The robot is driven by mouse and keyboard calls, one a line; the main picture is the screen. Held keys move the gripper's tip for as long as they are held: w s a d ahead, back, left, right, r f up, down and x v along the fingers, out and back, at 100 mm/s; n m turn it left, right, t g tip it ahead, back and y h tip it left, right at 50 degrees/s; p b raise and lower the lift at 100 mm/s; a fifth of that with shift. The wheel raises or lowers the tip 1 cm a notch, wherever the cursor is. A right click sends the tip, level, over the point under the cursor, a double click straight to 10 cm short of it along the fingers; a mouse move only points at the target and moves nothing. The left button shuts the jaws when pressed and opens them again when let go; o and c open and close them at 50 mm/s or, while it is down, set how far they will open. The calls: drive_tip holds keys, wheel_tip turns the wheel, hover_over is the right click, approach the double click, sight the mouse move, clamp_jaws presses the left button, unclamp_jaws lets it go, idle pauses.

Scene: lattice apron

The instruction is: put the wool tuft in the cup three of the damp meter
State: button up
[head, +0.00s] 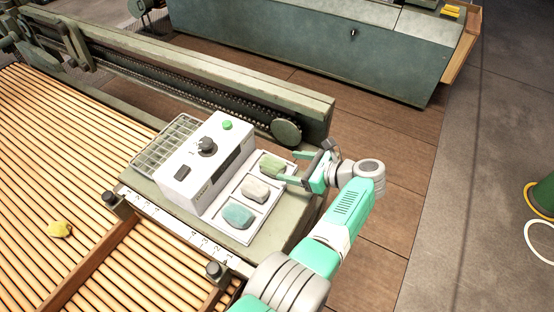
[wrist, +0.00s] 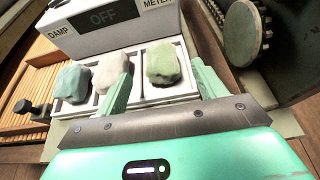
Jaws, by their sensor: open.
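The damp meter (head: 203,162) is a pale box with a dark knob and a green button; its display reads OFF in the wrist view (wrist: 104,14). Its white tray (head: 252,218) has three cups in a row, each holding a wool tuft: teal (head: 238,215), off-white (head: 255,189) and pale green (head: 272,165). I see no cup numbers. A yellow tuft (head: 60,229) lies on the wooden slats at left. My gripper (head: 285,169) is open at the pale green tuft's cup. In the wrist view that tuft (wrist: 162,63) appears between the fingers, ungripped.
A wire rack (head: 165,143) sits behind the meter. A numbered ruler strip (head: 180,226) and dark knobs (head: 214,269) line the near edge. A green rail with a chain and round wheel (head: 286,132) runs behind. The slatted apron (head: 90,180) is mostly clear.

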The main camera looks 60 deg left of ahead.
drive_tip(key=v, duration=0.4)
drive_tip(key=shift+w+d, duration=0.1)
drive_tip(key=w+d+r+n+t, duration=0.35)
drive_tip(key=w+t, duration=0.25)
drive_tip(key=w, duration=0.2)
drive_tip(key=w+d+r+n+t+h, duration=0.1)
drive_tip(key=w+d+r+n+t, duration=0.1)
drive_tip(key=w+d+r+t, duration=0.5)
drive_tip(key=w+d+r+n+t+h, duration=0.1)
drive_tip(key=w+d+r+n+t, duration=0.1)
drive_tip(key=d+r+t, duration=0.5)
drive_tip(key=s+d+r+n+t+h, duration=0.2)
drive_tip(key=s+d+r+t, duration=0.25)
drive_tip(key=d+r, duration=0.55)
drive_tip(key=s+d+r+n+t+h, duration=0.1)
drive_tip(key=s+d+r+t+h, duration=0.35)
drive_tip(key=r, duration=0.85)
drive_tip(key=s+d+r+t+h, duration=0.1)
drive_tip(key=s+d+r, duration=0.3)
drive_tip(key=s, duration=0.2)
drive_tip(key=s+d+r+t+h, duration=0.2)
drive_tip(key=s+d+r, duration=0.2)
drive_tip(key=s, duration=0.3)
drive_tip(key=shift+s+d+r, duration=0.2)
drive_tip(key=shift+s+r, duration=0.1)
drive_tip(key=shift+r, duration=0.1)
